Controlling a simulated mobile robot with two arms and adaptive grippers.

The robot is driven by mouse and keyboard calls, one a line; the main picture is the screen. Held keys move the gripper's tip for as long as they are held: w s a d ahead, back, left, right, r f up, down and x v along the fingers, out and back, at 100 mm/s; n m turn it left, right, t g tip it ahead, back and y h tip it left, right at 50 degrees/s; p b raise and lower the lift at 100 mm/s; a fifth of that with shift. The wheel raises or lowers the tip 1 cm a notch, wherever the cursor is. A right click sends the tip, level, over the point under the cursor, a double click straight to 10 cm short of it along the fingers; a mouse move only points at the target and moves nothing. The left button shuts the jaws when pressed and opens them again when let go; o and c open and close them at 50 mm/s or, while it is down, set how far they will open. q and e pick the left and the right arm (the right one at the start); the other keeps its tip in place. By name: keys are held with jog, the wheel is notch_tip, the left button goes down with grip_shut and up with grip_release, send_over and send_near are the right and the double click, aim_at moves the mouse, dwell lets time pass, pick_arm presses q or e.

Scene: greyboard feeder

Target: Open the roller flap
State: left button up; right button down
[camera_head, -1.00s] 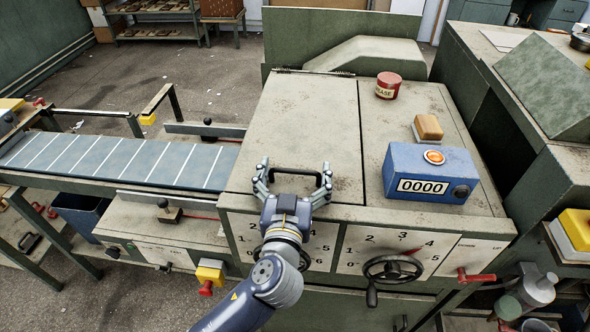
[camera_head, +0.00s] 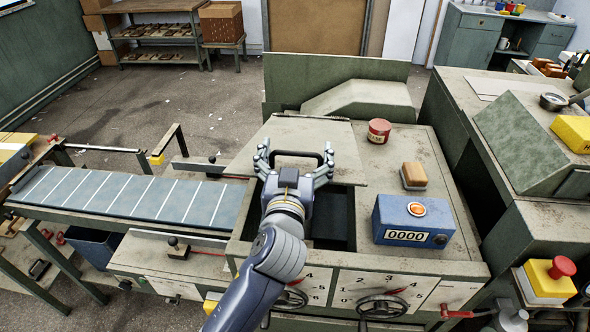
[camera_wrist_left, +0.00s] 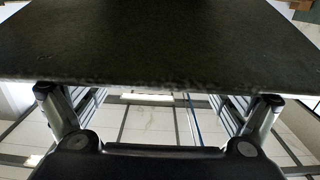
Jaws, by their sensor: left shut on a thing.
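The roller flap (camera_head: 300,130) is the grey worn lid on top of the feeder. It is tilted up, its front edge raised and its far edge at the hinge side. A dark opening (camera_head: 330,222) shows below its front edge. My left gripper (camera_head: 294,162) is shut on the black flap handle (camera_head: 297,154), with its fingers on both sides. In the left wrist view the flap (camera_wrist_left: 160,45) fills the top as a dark plate, with the gripper fingers (camera_wrist_left: 160,105) below its edge. The right gripper is not in view.
On the fixed top right of the opening stand a blue counter box (camera_head: 415,222), an orange-brown block (camera_head: 413,175) and a red tin (camera_head: 379,131). A striped conveyor (camera_head: 130,195) lies left. Handwheels (camera_head: 383,306) sit on the front. A green upright panel (camera_head: 390,78) stands behind the flap.

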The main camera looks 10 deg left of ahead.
pick_arm(q)
jog(key=w+r+p, duration=0.5)
jog(key=w+r, duration=0.1)
jog(key=r, duration=0.5)
jog(key=shift+f, duration=0.1)
jog(key=o, duration=1.1)
jog(key=shift+o, duration=0.5)
jog(key=shift+w+d+f, duration=0.1)
jog(key=shift+w, duration=0.1)
jog(key=shift+s, duration=0.1)
